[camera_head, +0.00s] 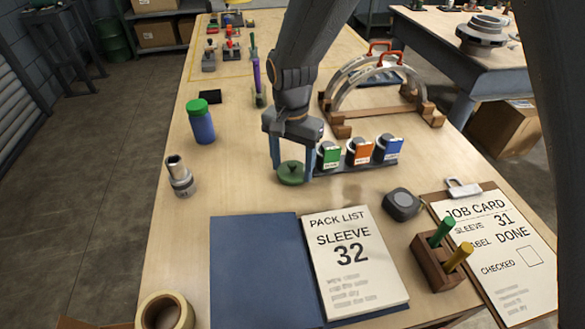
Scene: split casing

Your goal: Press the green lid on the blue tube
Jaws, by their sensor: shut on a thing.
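The blue tube (202,127) stands upright at the left of the bench. A bright green lid (197,105) sits on its top; I cannot tell how tightly it is seated. My gripper (291,168) points down, to the right of the tube and well apart from it. It is shut on a darker green round piece (291,178) with a small raised middle. That piece is at or just above the bench top; I cannot tell which. The fingers hide part of its sides.
A metal socket (181,178) stands front left. An open blue folder (255,268) lies in front. Bench between tube and gripper is clear.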

